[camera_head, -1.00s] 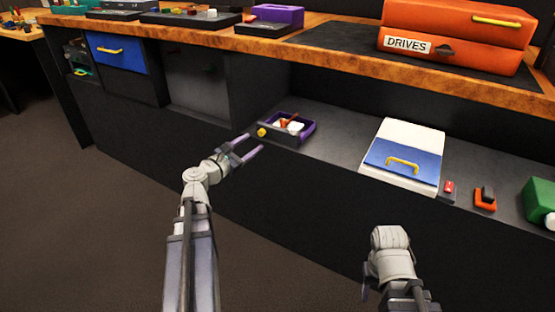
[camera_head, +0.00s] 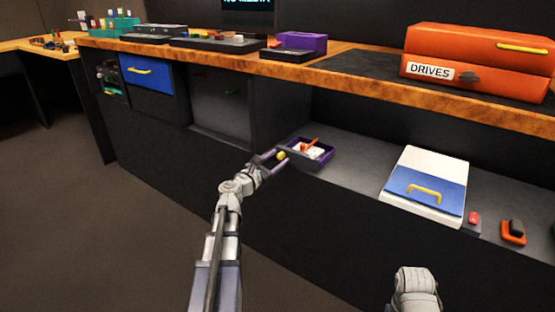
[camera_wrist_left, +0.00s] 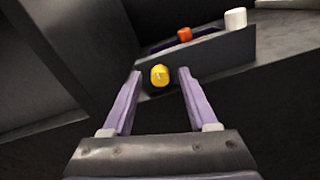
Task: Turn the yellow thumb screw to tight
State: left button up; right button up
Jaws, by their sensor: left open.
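The yellow thumb screw (camera_head: 281,155) is on the front face of a small purple-and-black trackball panel box (camera_head: 322,160) on the lower shelf. In the left wrist view the yellow thumb screw (camera_wrist_left: 159,75) shows as a round knob facing me, with a pale mark at its middle. My left gripper (camera_head: 276,156) is open, its two purple fingers on either side of the screw in the picture. In the left wrist view the left gripper's fingertips (camera_wrist_left: 160,71) frame the screw with gaps on both sides; I see no contact. Of my right arm, only a link shows at the bottom right.
A white and blue box (camera_head: 424,188) with a yellow handle stands to the right on the shelf. Beyond it are a small red item (camera_head: 474,219) and an orange item (camera_head: 513,232). The wooden counter (camera_head: 365,77) overhangs the shelf.

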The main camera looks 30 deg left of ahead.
pick_arm(q)
jog(key=shift+w, duration=0.25)
grip_shut()
dwell(0.4)
